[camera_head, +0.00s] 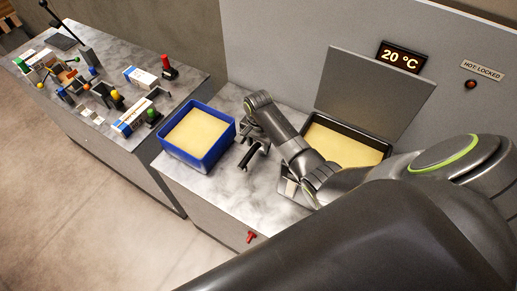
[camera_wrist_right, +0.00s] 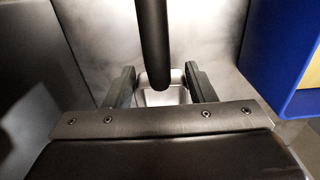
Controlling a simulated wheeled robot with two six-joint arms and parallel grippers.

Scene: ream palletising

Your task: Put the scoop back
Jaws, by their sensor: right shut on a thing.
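My right gripper (camera_head: 254,154) is over the grey marbled counter, between the blue bin and the open dark well. In the right wrist view its two fingers (camera_wrist_right: 161,87) stand on either side of a dark rounded bar, the scoop's handle (camera_wrist_right: 152,40), and are shut on it. A shiny metal pan shape (camera_wrist_right: 163,96) shows just beyond the handle's end, partly hidden by the gripper. I cannot tell whether the scoop touches the counter. My left gripper is not in view.
The blue bin (camera_head: 226,148) holds pale yellow material. The dark-rimmed well (camera_head: 385,152) has similar material and a raised grey lid (camera_head: 372,92). A display (camera_head: 400,57) reads 20 °C, with a "HOT: LOCKED" label (camera_head: 482,70). The left table (camera_head: 180,112) is cluttered.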

